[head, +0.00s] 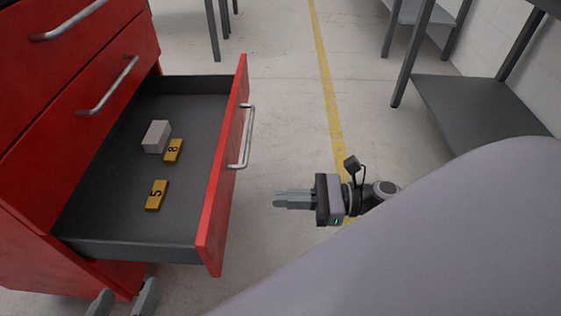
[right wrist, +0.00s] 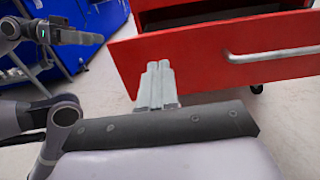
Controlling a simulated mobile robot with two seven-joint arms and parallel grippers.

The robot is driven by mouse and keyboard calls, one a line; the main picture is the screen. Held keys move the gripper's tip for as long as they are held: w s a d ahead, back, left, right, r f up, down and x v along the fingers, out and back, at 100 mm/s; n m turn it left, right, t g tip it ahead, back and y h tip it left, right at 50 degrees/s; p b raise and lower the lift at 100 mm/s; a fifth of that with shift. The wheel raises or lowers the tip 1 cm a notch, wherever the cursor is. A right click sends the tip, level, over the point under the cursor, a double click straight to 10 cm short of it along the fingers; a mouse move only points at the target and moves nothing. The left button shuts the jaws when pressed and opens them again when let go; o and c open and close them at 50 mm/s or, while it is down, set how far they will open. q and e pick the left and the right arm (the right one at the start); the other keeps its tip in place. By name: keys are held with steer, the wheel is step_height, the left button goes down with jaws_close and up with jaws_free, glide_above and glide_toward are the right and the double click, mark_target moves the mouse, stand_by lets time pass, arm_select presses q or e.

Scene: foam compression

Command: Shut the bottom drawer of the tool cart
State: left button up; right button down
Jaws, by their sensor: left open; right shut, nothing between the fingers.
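The red tool cart (head: 75,80) stands at the left of the head view. Its bottom drawer (head: 98,185) is pulled well out, with a red front (head: 222,172) and silver bar handle (head: 242,138). My right gripper (head: 276,200) is shut and empty, pointing at the drawer front from the right with a clear gap. In the right wrist view its fingers (right wrist: 157,66) lie together before the red front (right wrist: 205,55), left of the handle (right wrist: 270,54). My left gripper (head: 128,288) is open, low at the left near the drawer's near side; only its fingers show.
Inside the drawer lie a pale block (head: 156,136) and two yellow tags, marked 8 (head: 173,150) and 5 (head: 156,195). A grey shelf (head: 475,105) stands at the right. The floor between shelf and drawer is open. Something blue (right wrist: 85,14) stands at the back left.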

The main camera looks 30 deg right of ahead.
mark_target(216, 198)
arm_select(q)
steer(key=shift+d+f+h+b, duration=0.15)
steer(key=shift+d+h+b, duration=0.15)
steer(key=shift+b, duration=0.05)
arm_select(e)
steer(key=x, duration=1.1)
